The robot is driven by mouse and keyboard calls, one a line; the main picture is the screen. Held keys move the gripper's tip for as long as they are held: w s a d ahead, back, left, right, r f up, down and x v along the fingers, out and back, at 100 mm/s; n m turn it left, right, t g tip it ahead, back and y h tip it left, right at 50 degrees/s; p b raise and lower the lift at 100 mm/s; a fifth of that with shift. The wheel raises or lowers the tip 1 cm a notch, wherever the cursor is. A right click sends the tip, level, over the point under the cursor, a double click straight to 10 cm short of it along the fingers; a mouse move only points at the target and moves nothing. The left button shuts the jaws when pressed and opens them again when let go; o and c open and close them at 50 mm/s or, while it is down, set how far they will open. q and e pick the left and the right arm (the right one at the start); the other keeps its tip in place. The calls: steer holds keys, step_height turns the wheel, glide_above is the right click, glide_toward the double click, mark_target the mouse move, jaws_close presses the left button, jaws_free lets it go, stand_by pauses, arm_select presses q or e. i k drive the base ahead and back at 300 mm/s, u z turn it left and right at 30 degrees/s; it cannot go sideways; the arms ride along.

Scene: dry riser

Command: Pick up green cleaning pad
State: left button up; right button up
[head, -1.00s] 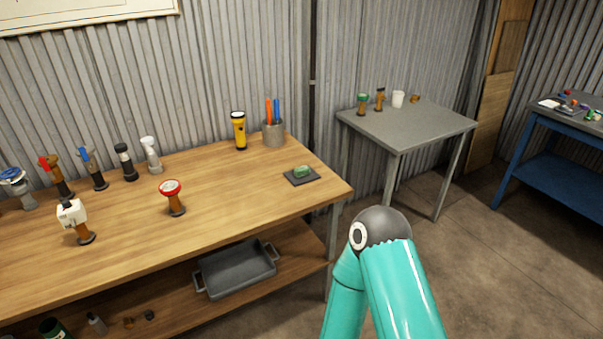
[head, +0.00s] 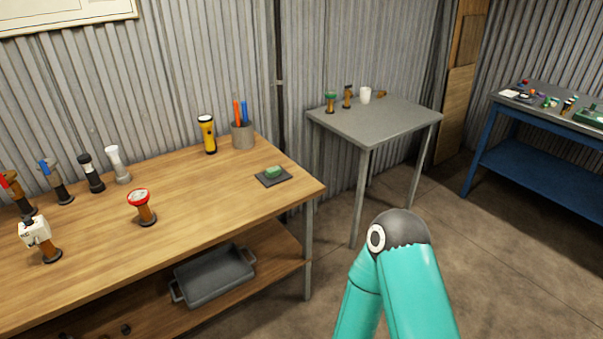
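The green cleaning pad (head: 274,172) is small and lies on a dark flat square mat (head: 262,181) near the right end of the wooden workbench (head: 215,209). A teal arm of mine with a dark rounded joint rises at the lower right, to the right of the bench and apart from the pad. Neither of my grippers shows in the head view. Nothing covers the pad.
A yellow flashlight (head: 207,134) and a pen cup (head: 242,136) stand behind the pad. A red-topped fitting (head: 141,207) stands to its left. A grey tray (head: 214,276) is on the lower shelf. A grey table (head: 375,122) and a blue bench (head: 540,165) stand right.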

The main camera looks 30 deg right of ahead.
mark_target(273, 172)
steer(key=u, duration=0.15)
steer(key=i, duration=0.2)
steer(key=z, duration=3.05)
steer(key=i, duration=1.65)
steer(key=u, duration=1.6)
steer(key=i, duration=0.25)
steer(key=u, duration=2.15)
